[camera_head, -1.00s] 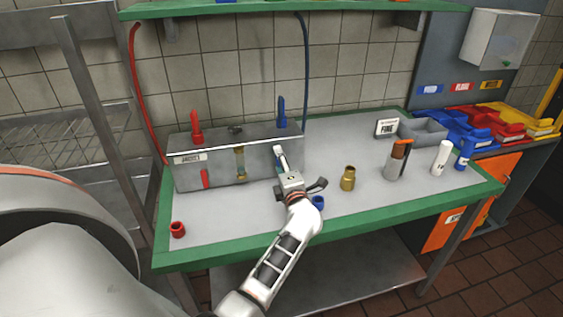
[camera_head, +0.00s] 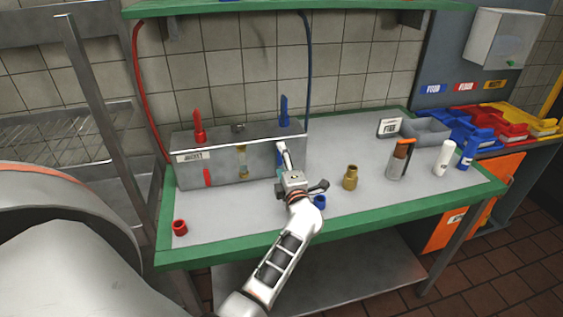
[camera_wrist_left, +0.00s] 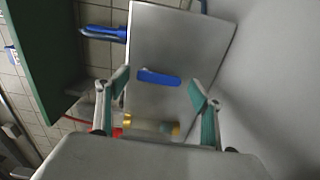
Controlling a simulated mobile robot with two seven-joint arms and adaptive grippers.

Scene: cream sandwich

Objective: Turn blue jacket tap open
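The grey metal box with the jacket label (camera_head: 193,156) stands at the back left of the bench. A blue upright tap lever (camera_head: 284,112) rises from its top right and also shows in the wrist view (camera_wrist_left: 103,32). A short blue handle (camera_wrist_left: 158,77) lies on the box's front face, seen between my left fingers; in the head view my gripper mostly hides it. My left gripper (camera_head: 284,152) is open before the front face, its two fingertips (camera_wrist_left: 158,90) apart on either side of the blue handle. Contact cannot be told. My right gripper is out of view.
A red lever (camera_head: 199,128) and a red front handle (camera_head: 207,178) are on the box's left. A brass fitting (camera_head: 350,178), a blue cap (camera_head: 319,202) and a red cap (camera_head: 180,227) stand on the bench. A red hose (camera_head: 145,90) and a blue hose (camera_head: 308,70) hang behind.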

